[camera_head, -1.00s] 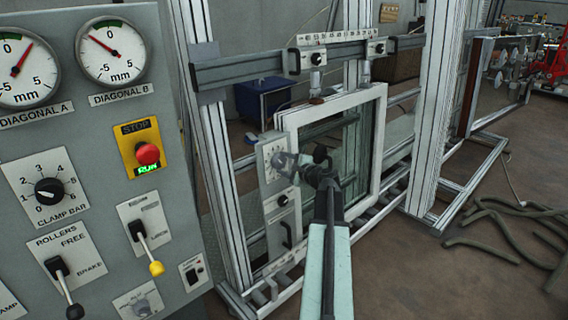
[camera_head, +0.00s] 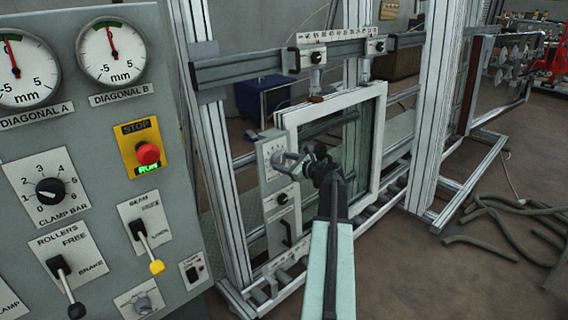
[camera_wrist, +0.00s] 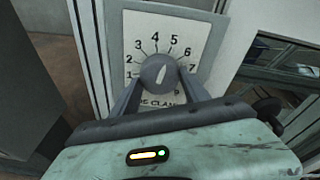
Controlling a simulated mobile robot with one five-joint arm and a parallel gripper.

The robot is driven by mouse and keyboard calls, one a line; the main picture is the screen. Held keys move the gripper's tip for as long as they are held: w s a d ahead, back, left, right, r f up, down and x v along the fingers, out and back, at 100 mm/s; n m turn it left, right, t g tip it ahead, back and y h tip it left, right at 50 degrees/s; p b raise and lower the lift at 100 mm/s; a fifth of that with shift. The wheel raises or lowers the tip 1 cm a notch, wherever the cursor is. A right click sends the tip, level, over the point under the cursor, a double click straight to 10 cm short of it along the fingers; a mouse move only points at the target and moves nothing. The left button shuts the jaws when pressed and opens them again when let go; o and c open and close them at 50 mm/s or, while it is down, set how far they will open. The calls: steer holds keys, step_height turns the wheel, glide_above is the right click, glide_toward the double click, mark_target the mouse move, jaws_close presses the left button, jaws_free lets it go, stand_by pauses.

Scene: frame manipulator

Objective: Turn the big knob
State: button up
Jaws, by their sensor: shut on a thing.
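The big knob (camera_wrist: 158,70) is a round grey dial with a white pointer on a white plate numbered along an arc, with partly hidden lettering reading "CLAMP". Its pointer stands nearly upright, close to the 4 and 5 marks. My gripper (camera_wrist: 160,82) is shut on the knob, one finger on each side. In the head view my gripper (camera_head: 287,162) reaches the small panel (camera_head: 271,150) at the left of the white window frame (camera_head: 332,110), and hides most of the knob.
The grey control console (camera_head: 95,190) stands close at left, with the diagonal A gauge (camera_head: 15,72), the diagonal B gauge (camera_head: 110,55), levers and a red stop button (camera_head: 148,154). A metal upright (camera_head: 432,110) stands right of the frame. Hoses (camera_head: 510,225) lie on the floor at right.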

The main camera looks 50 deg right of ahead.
steer(key=shift+f+m, duration=0.1)
steer(key=shift+m, duration=0.3)
steer(key=o, duration=1.4)
steer(key=shift+c, duration=0.2)
steer(key=p+v, duration=0.1)
steer(key=v, duration=0.6)
steer(key=shift+s+p, duration=0.4)
